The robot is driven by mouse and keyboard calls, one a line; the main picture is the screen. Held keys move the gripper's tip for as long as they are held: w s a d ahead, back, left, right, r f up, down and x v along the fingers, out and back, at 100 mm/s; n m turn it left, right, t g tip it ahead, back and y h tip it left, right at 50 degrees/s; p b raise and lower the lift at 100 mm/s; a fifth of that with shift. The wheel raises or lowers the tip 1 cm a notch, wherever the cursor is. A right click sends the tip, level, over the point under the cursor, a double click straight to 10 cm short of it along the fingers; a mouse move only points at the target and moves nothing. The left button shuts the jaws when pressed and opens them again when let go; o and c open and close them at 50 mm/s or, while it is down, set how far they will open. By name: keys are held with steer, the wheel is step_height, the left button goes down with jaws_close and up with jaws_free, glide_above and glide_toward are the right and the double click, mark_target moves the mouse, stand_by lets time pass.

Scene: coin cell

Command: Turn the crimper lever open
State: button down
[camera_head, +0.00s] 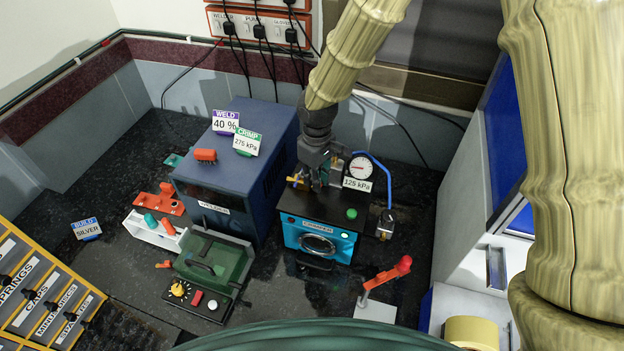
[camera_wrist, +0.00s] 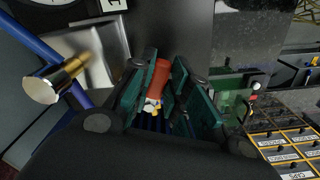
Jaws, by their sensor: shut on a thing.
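The crimper (camera_head: 318,238), a black-topped box with a bright blue front, stands right of the welder in the head view. My gripper (camera_head: 322,180) is low over the crimper's top. In the wrist view my gripper's teal fingers (camera_wrist: 165,105) are closed around a red handle (camera_wrist: 159,76), which I take as the crimper lever's grip. The lever's lower part is hidden by the fingers, and in the head view my gripper hides most of the lever.
A pressure gauge (camera_head: 360,167) with a 125 kPa label and blue hose stands right of my gripper. The dark blue welder (camera_head: 235,175) is close on the left. A red-knobbed lever (camera_head: 385,278) stands at front right. A green-lidded device (camera_head: 213,260) sits front left.

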steer(key=shift+w+d+n, duration=0.2)
steer(key=shift+w+n, duration=0.1)
steer(key=shift+n, duration=0.4)
steer(key=shift+w+d+n, duration=0.15)
steer(key=shift+w+n, duration=0.15)
steer(key=shift+n, duration=0.4)
steer(key=c, duration=1.4)
jaws_free()
steer(key=shift+o, duration=0.2)
steer(key=shift+r, duration=0.15)
step_height(320, 180, up, 8)
steer(key=shift+c, duration=0.4)
